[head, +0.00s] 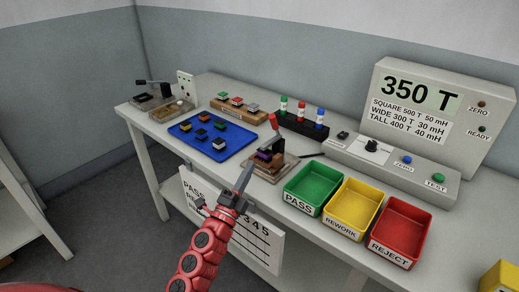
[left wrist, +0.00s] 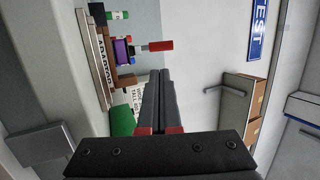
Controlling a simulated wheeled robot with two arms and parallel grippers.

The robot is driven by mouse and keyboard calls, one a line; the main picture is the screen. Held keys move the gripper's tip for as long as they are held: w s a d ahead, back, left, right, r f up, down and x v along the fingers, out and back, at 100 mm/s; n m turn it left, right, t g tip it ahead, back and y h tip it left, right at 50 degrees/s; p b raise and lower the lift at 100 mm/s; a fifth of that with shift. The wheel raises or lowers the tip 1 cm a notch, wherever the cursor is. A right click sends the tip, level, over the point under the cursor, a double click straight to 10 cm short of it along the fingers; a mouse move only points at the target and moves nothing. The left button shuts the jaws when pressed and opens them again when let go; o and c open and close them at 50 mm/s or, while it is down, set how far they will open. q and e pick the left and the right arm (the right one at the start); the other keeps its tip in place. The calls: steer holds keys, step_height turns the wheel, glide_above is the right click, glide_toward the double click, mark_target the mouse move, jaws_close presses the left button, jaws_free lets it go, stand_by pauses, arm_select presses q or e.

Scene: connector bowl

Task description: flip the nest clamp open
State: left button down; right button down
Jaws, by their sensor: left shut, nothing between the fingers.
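The nest clamp has a red handle (head: 273,121) that stands up above a brown nest block on the table. A purple part (head: 264,155) sits in the nest, under the clamp's dark metalwork. The left wrist view, turned sideways, also shows the red handle (left wrist: 159,45) and the purple part (left wrist: 121,51). My left gripper (head: 246,168) is shut and empty, at the table's front edge just left of the nest. It appears apart from the clamp; its fingertips (left wrist: 160,72) point toward the handle side. I cannot tell whether the clamp is pressing on the part.
Green (head: 313,187), yellow (head: 351,207) and red (head: 401,228) bins stand right of the nest. A blue tray (head: 196,148) with several small parts lies left. A black rack (head: 302,125) stands behind, and a tester (head: 392,169) behind right.

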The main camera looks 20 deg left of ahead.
mark_target(273, 125)
arm_select(q)
steer(key=p+x, duration=0.1)
steer(key=x, duration=1.2)
steer(key=shift+w+r+p, duration=0.15)
steer(key=shift+p, duration=0.15)
